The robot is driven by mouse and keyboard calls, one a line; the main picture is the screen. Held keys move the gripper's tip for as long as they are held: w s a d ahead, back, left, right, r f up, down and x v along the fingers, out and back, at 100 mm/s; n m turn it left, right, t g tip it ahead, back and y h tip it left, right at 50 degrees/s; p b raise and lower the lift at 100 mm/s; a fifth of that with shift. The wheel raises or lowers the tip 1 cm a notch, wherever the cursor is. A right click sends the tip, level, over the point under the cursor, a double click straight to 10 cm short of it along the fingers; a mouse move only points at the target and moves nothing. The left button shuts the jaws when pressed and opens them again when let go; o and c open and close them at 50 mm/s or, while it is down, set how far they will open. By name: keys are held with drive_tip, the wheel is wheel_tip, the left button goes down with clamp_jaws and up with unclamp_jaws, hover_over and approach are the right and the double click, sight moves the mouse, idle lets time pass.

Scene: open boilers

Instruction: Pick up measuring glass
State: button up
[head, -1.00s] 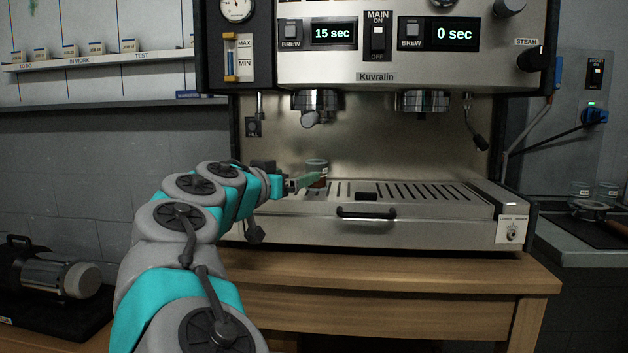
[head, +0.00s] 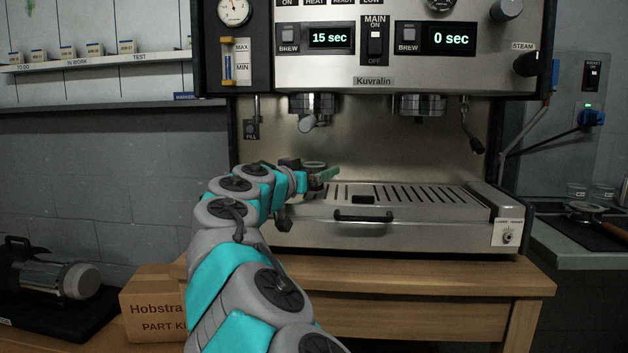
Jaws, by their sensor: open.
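A small measuring glass (head: 314,164) shows only by its rim, at the left of the coffee machine's drip tray (head: 445,212), below the left brew group (head: 312,104). In the earlier head view it holds brown liquid. The fingers hide most of the glass. I cannot tell whether they touch it.
More glasses (head: 577,190) stand on the right counter beside a portafilter (head: 584,209). A cardboard box (head: 152,305) and a motor-like unit (head: 62,279) are at lower left. The tray's right side is clear.

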clamp_jaws()
idle(0.8)
drive_tip(key=shift+s, duration=0.1)
